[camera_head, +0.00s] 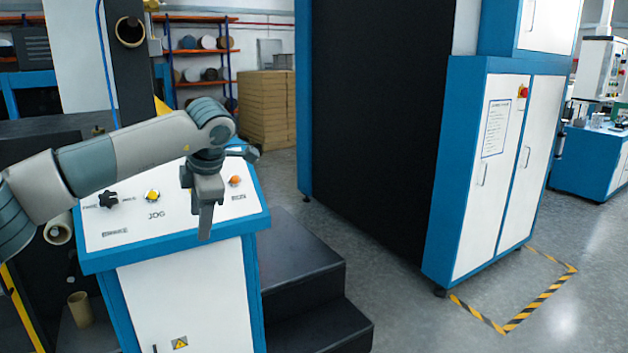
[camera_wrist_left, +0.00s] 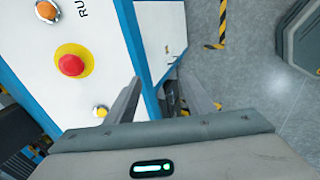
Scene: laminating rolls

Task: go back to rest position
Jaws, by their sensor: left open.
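My left arm comes in from the left in the head view, and its gripper (camera_head: 204,215) hangs over the right part of a white control panel (camera_head: 130,225) with a blue rim. The gripper also shows in the left wrist view (camera_wrist_left: 168,98), with its two fingers apart and nothing between them. The panel carries a black knob (camera_head: 108,199), a yellow button (camera_head: 152,195) and an orange button (camera_head: 235,181). In the left wrist view a red button on a yellow ring (camera_wrist_left: 71,65) lies left of the fingers. My right gripper is out of view.
Dark steps (camera_head: 310,300) stand right of the panel's pedestal. A tall blue and white cabinet (camera_head: 500,170) stands at the right, with striped floor tape (camera_head: 520,316) before it. Brown boxes (camera_head: 266,110) and a shelf of rolls (camera_head: 200,42) stand behind. Grey floor is free between steps and cabinet.

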